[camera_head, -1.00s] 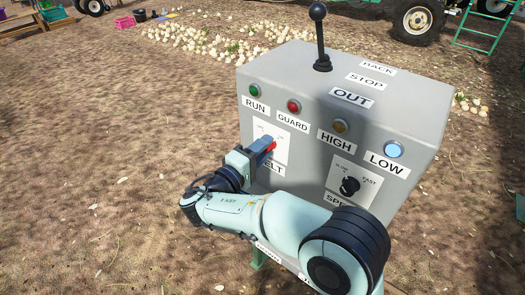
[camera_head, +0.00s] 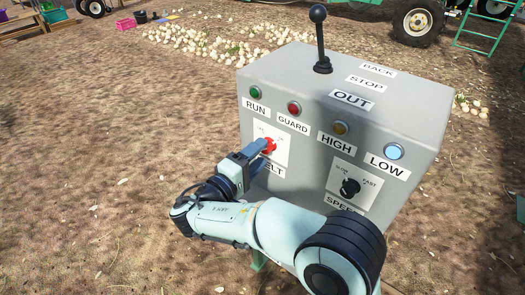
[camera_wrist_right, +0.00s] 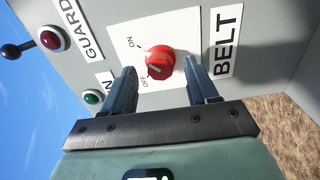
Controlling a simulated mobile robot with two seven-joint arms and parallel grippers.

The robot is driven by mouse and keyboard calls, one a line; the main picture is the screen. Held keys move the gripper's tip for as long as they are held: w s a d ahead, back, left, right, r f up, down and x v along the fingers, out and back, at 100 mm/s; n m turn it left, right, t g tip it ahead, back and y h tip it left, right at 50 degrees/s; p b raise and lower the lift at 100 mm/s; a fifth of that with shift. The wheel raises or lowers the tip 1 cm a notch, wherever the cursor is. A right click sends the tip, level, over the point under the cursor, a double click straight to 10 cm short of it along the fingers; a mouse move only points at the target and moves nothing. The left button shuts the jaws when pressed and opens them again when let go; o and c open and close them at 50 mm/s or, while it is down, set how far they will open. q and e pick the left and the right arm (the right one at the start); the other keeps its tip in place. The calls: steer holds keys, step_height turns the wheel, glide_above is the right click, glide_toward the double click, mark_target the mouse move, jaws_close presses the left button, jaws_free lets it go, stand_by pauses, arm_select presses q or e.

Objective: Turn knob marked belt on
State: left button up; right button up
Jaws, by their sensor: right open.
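The red belt knob (camera_head: 269,147) sits on a white plate marked BELT on the front of the grey control box (camera_head: 232,190). In the right wrist view the knob (camera_wrist_right: 160,62) shows between ON and OFF marks, its white pointer mark towards OFF. My right gripper (camera_head: 260,150) is at the knob in the head view and partly hides the plate. In the wrist view its open fingers (camera_wrist_right: 161,74) stand on either side of the knob with gaps; I cannot tell how far they reach along it. My left gripper is not in view.
A black speed knob (camera_head: 350,187) sits right of the belt plate. Green, red, amber and blue lamps line the top of the panel, and a black lever (camera_head: 320,40) stands on top. Open dirt lies left of the box.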

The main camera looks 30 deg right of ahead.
steer(key=v, duration=1.1)
